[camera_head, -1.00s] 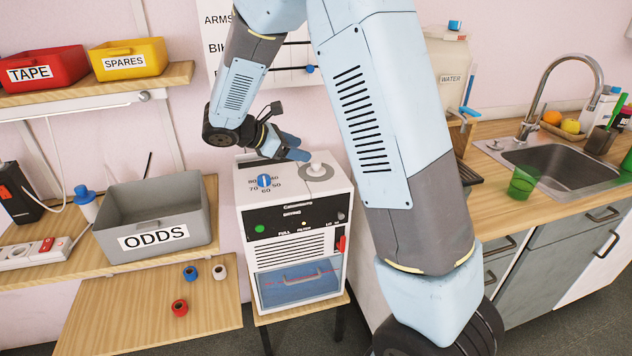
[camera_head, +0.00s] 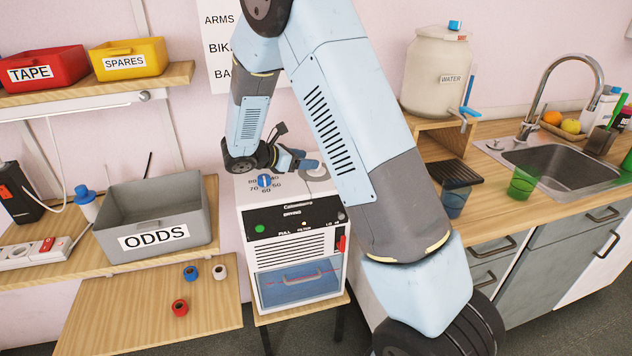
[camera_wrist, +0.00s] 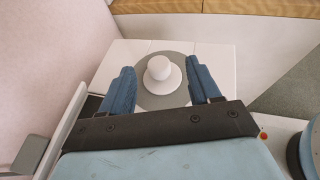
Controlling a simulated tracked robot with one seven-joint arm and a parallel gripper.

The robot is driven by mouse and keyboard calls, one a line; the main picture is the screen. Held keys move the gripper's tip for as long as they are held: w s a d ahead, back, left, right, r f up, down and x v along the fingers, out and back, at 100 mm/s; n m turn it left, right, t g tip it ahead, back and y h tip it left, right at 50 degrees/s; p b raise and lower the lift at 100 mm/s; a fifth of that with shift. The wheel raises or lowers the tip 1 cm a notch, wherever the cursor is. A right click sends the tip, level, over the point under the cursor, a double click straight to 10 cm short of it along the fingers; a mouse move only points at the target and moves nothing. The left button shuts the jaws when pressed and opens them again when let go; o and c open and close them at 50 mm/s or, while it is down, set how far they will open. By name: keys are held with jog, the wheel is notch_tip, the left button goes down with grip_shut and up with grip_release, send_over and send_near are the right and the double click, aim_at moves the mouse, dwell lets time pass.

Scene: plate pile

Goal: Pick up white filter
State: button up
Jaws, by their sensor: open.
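The white filter (camera_wrist: 159,69) is a round knob on a wider white disc. It sits in a grey circular area on top of the white drying machine (camera_head: 249,218). In the wrist view it lies between the two blue fingers of my gripper (camera_wrist: 161,64), with clear gaps on both sides, so the gripper is open and holds nothing. In the head view my gripper (camera_head: 308,163) is low over the machine's top, and its fingers hide most of the filter. Whether the fingertips are level with the knob cannot be told.
A grey ODDS bin (camera_head: 154,240) stands on the shelf at left, with several tape rolls below. A water container (camera_head: 436,80) and the sink (camera_head: 560,165) are on the right counter.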

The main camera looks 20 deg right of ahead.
jog(key=shift+a+f+x, duration=0.1)
jog(key=shift+f+x, duration=0.05)
jog(key=shift+x, duration=0.6)
jog(key=shift+a+f+x, duration=0.1)
jog(key=shift+f+x, duration=0.05)
jog(key=shift+x, duration=0.6)
jog(key=shift+a+f+x, duration=0.1)
jog(key=shift+f+x, duration=0.05)
jog(key=shift+x, duration=0.6)
jog(key=shift+w+d+f, duration=0.2)
jog(key=shift+w+d, duration=0.1)
jog(key=shift+d, duration=0.2)
grip_shut()
